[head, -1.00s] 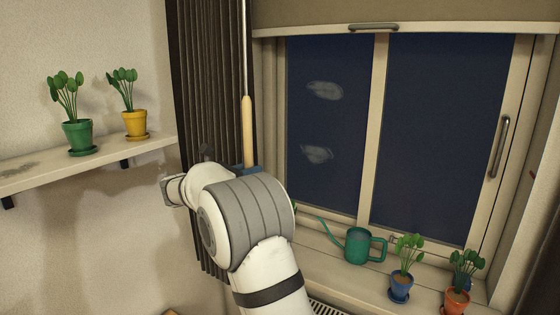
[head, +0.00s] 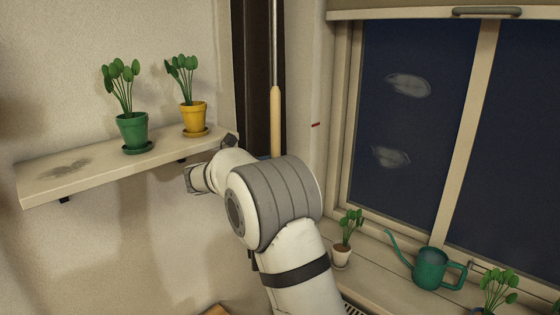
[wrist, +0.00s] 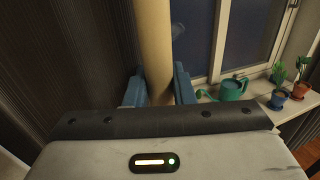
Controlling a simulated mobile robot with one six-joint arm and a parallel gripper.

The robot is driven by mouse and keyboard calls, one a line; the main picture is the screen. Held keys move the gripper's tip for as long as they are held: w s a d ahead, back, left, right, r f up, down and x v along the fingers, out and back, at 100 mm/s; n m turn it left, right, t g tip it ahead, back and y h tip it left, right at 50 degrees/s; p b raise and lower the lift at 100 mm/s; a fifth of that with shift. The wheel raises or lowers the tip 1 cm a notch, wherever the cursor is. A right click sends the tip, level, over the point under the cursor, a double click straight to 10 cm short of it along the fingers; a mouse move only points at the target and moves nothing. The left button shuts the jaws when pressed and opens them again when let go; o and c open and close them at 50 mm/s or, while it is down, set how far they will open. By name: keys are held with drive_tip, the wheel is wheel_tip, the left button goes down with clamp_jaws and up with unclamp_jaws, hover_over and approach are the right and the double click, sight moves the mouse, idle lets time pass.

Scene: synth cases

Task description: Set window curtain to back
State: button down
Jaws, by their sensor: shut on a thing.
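The dark brown pleated curtain (head: 260,60) hangs bunched into a narrow strip left of the window (head: 400,140), against the wall. In the wrist view its folds (wrist: 60,50) fill the left side. A pull rod with a pale wooden handle (head: 275,115) hangs in front of the curtain. My gripper (wrist: 160,86) has its blue jaws on either side of this handle (wrist: 154,40) and is shut on it. In the head view my arm hides most of the gripper. The window glass is uncovered by the curtain.
A wall shelf (head: 85,178) at the left holds a green pot (head: 132,131) and a yellow pot (head: 192,117), close to my arm. A red mark (head: 316,125) shows on the wall beside the window.

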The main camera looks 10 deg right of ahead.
drive_tip(key=shift+w, duration=0.1)
drive_tip(key=c, duration=1.6)
unclamp_jaws()
drive_tip(key=shift+w, duration=0.1)
drive_tip(key=shift+o, duration=0.4)
drive_tip(key=shift+w+a, duration=0.1)
